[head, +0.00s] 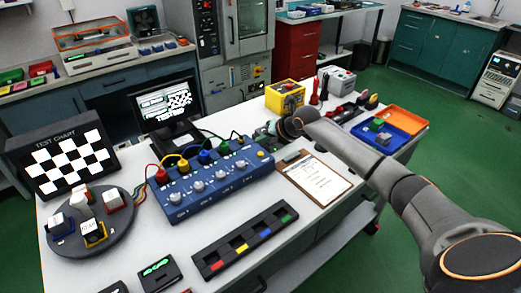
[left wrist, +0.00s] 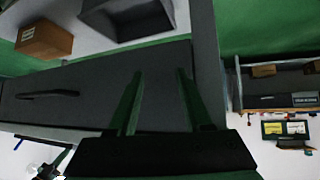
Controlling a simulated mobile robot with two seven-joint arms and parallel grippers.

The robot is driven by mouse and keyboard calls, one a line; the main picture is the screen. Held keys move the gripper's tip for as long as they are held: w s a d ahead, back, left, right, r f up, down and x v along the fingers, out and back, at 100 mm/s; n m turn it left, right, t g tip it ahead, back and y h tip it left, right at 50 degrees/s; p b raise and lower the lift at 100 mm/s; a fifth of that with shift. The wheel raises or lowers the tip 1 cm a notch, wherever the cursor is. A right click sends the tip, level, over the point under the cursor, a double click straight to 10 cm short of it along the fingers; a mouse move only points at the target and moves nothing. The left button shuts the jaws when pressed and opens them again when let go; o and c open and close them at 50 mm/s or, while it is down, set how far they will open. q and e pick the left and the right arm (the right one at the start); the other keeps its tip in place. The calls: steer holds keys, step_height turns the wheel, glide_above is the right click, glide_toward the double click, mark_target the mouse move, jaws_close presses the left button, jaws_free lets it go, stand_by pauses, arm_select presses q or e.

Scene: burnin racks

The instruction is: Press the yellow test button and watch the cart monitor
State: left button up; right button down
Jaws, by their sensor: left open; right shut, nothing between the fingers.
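A blue test box (head: 215,185) with knobs and coloured plugs stands on the white cart top. A small yellow spot (head: 260,153), perhaps the test button, shows at its right end. My right gripper (head: 264,134) is shut and empty, just above and behind that end; its fingers are partly hidden, and I cannot tell whether it touches the box. The cart monitor (head: 165,104) stands behind the box. Its lit screen shows green blocks, a checker pattern and white text that seems to read TESTING. My left gripper (left wrist: 159,74) is open and empty in the left wrist view.
A test chart (head: 66,158) and a round turntable (head: 90,232) with blocks stand at left. A clipboard (head: 314,177) and a black strip with coloured pieces (head: 244,242) lie in front.

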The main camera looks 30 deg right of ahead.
step_height(320, 180, up, 3)
steer(key=shift+f+p, duration=0.1)
steer(key=shift+p, duration=0.7)
